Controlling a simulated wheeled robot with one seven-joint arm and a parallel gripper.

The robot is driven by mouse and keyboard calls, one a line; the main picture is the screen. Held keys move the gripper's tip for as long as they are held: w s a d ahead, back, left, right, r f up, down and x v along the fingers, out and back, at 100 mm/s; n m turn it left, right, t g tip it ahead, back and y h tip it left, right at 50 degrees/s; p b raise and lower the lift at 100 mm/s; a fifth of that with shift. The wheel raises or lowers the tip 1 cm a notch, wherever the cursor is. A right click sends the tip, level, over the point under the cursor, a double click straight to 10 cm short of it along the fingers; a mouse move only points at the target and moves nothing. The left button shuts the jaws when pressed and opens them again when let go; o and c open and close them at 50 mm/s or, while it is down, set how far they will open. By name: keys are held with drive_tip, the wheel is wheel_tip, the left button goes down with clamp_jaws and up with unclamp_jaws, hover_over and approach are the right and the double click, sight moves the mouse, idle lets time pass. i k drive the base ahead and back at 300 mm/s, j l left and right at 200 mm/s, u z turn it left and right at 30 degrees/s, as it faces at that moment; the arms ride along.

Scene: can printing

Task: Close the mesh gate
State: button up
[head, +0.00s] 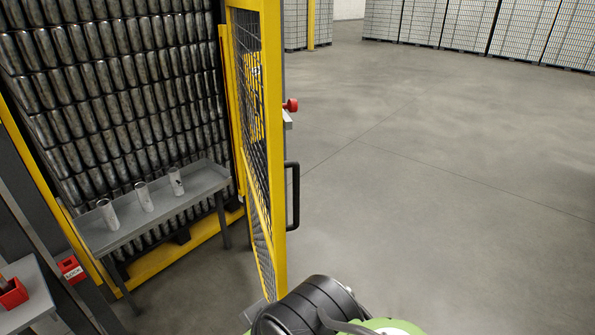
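The mesh gate (279,150) has a yellow frame with dark mesh and stands open, swung out toward me in the middle of the head view. A black handle (297,196) is on the right side of its near edge, and a red knob (290,105) sits above it. The yellow-framed gateway (130,283) is to the left. A dark and green part of my arm (315,305) shows at the bottom, close to the gate's lower edge. I cannot tell whether it touches the gate. My gripper's fingers are not in view.
Inside the gateway, a grey bench (155,219) holds three cans in front of tall stacks of cans (110,90). A red box marked LOCK (71,269) is on the left post. A red tray (12,293) sits at lower left. The floor (440,190) to the right is clear.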

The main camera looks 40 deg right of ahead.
sight(270, 69)
drive_tip(key=l+z, duration=0.25)
drive_tip(key=l, duration=1.3)
drive_tip(key=i+j+u, duration=0.1)
drive_tip(key=u, duration=0.25)
drive_tip(key=i+j+u, duration=0.1)
drive_tip(key=u, duration=0.25)
drive_tip(key=i+j+u, duration=0.1)
drive_tip(key=u, duration=0.25)
drive_tip(key=j, duration=0.1)
